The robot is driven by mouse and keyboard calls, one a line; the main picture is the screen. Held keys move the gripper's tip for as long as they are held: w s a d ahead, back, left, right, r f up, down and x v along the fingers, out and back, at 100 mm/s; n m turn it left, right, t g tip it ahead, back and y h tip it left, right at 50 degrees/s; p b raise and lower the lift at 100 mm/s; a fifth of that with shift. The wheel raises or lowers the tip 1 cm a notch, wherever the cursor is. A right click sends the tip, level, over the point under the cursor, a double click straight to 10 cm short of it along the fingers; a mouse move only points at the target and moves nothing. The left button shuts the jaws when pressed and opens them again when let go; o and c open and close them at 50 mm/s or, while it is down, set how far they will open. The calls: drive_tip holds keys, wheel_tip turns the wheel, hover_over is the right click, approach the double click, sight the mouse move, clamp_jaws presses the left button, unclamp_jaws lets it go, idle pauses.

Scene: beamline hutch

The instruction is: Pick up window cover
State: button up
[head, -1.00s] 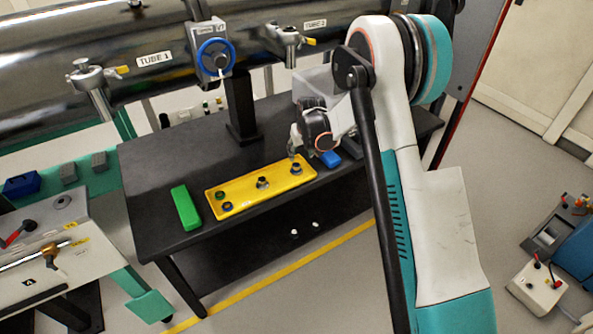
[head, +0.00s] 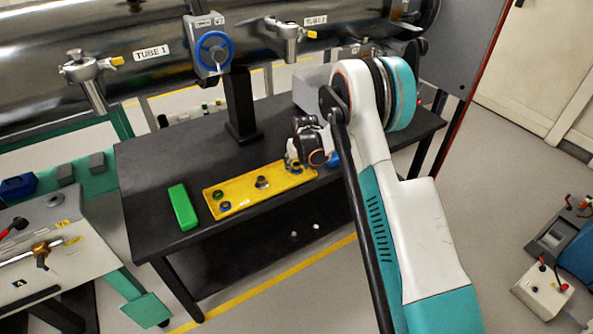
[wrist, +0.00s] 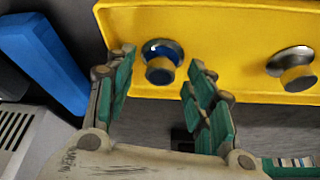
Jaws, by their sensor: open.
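A yellow tray (head: 238,190) lies on the black table with several small round parts on it. I cannot tell for sure which part is the window cover. In the wrist view, a round metal part with a yellowish cylindrical end and blue inside its rim (wrist: 160,62) stands near the tray's edge (wrist: 225,40). My gripper (wrist: 162,62) is open, with its green-padded fingers on either side of this part; contact is not clear. A similar metal part (wrist: 292,68) stands to the right. In the head view my gripper (head: 293,165) is at the tray's right end and hides that part.
A green block (head: 182,207) lies left of the tray. A blue block (wrist: 45,60) lies beside the tray, close to my left finger. A post (head: 240,105) and the large tube (head: 60,45) stand behind.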

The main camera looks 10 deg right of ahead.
sight(297, 165)
drive_tip(key=shift+r, duration=0.1)
drive_tip(key=c, duration=1.2)
drive_tip(key=shift+o, duration=0.2)
wheel_tip(297, 165, up, 20)
drive_tip(key=p, duration=0.5)
